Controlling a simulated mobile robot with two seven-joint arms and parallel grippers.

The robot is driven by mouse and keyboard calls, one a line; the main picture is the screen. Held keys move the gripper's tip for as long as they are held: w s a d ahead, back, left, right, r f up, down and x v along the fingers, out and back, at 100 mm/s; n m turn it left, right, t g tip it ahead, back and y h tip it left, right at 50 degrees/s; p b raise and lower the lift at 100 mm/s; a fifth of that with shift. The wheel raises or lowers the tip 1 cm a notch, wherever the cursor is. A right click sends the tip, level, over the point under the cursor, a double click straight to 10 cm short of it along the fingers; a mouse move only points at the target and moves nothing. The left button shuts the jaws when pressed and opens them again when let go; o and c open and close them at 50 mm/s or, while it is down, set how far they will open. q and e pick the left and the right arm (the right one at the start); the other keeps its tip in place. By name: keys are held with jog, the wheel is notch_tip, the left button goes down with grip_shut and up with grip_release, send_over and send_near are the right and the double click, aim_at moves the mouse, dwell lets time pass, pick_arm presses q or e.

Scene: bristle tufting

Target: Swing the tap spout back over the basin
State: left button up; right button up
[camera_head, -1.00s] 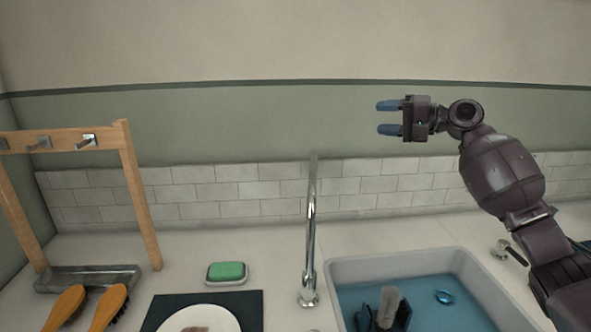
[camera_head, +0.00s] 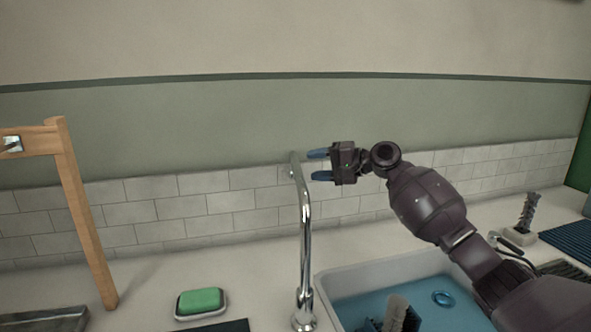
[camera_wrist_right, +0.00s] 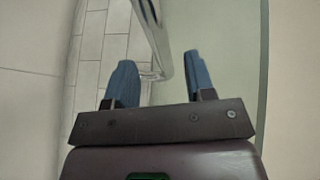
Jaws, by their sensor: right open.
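The chrome tap (camera_head: 305,235) stands on the counter left of the basin. Its spout points away toward the tiled wall, not over the basin. The white basin (camera_head: 335,277) holds blue water and a few items. My right gripper (camera_head: 319,165) is open and empty, with its blue fingertips just right of the upper part of the tap in the head view. In the right wrist view, the tap (camera_wrist_right: 152,30) runs between and beyond the two fingers (camera_wrist_right: 160,80). I cannot tell whether they touch it. My left gripper is not in view.
A green soap (camera_head: 200,300) lies in a dish left of the tap. A wooden rack (camera_head: 80,200) stands further left. A brush-like item (camera_head: 527,213) and a blue ribbed mat (camera_head: 572,238) are at the far right. The wall is close behind.

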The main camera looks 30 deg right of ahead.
aim_at(297, 166)
jog(key=x, duration=0.5)
jog(key=shift+w+a+f+b, duration=0.1)
jog(key=shift+w+a+b, duration=0.1)
jog(key=shift+w+b, duration=0.15)
jog(key=shift+s, duration=0.1)
grip_shut()
